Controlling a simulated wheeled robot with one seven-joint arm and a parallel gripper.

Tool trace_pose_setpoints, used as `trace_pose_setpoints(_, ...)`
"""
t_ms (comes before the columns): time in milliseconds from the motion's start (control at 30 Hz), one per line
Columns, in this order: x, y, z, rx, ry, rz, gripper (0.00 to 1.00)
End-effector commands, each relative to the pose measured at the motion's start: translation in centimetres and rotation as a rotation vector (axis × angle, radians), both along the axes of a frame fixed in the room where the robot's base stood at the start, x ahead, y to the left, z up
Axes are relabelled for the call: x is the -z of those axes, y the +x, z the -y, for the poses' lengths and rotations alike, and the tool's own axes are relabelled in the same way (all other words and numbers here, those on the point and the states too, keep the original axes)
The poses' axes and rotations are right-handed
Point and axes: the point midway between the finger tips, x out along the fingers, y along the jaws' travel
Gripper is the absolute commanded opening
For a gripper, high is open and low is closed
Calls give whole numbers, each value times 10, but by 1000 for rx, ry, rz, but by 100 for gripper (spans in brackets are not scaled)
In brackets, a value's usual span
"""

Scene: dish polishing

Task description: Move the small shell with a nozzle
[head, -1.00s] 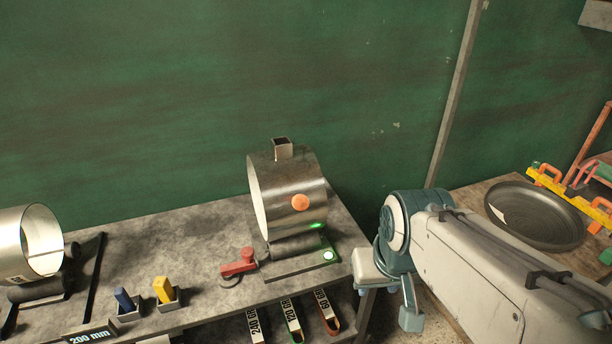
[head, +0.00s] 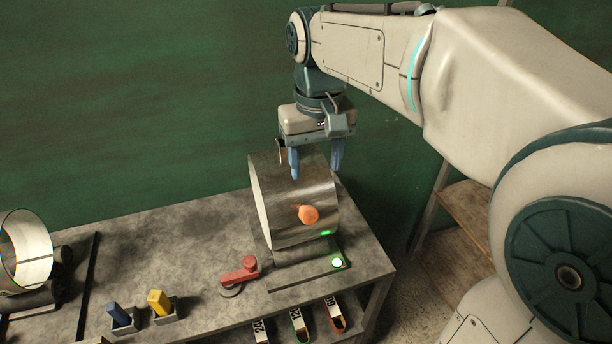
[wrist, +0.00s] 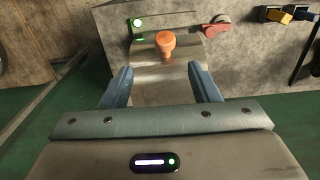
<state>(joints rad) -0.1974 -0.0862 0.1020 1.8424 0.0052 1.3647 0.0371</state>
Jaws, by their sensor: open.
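The shell with a nozzle is a short shiny metal cylinder (head: 288,205) lying on its side on dark rollers near the bench's right end. In the wrist view the fingers (wrist: 160,75) flank the shell's metal surface. Contact with the shell cannot be told.
A grey bench (head: 190,240) carries a second open cylinder (head: 24,250) at left, blue (head: 118,313) and yellow (head: 158,302) blocks in holders, and a red-handled tool (head: 240,272). A green light (head: 337,263) glows beside the rollers. A green wall stands behind.

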Motion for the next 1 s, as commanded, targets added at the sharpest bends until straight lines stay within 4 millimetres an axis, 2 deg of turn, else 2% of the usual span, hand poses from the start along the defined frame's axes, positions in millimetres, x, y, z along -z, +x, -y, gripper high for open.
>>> trace_pose_setpoints(133,-6,8,-11,-20,-3,-20,55)
trace_pose_setpoints(267,5,8,-11,-20,-4,-25,55)
trace_pose_setpoints(700,93,8,-10,-20,-4,-25,55)
trace_pose_setpoints(833,113,8,-10,-20,-4,-25,55)
trace_pose_setpoints(1000,127,8,-10,-20,-3,-22,55)
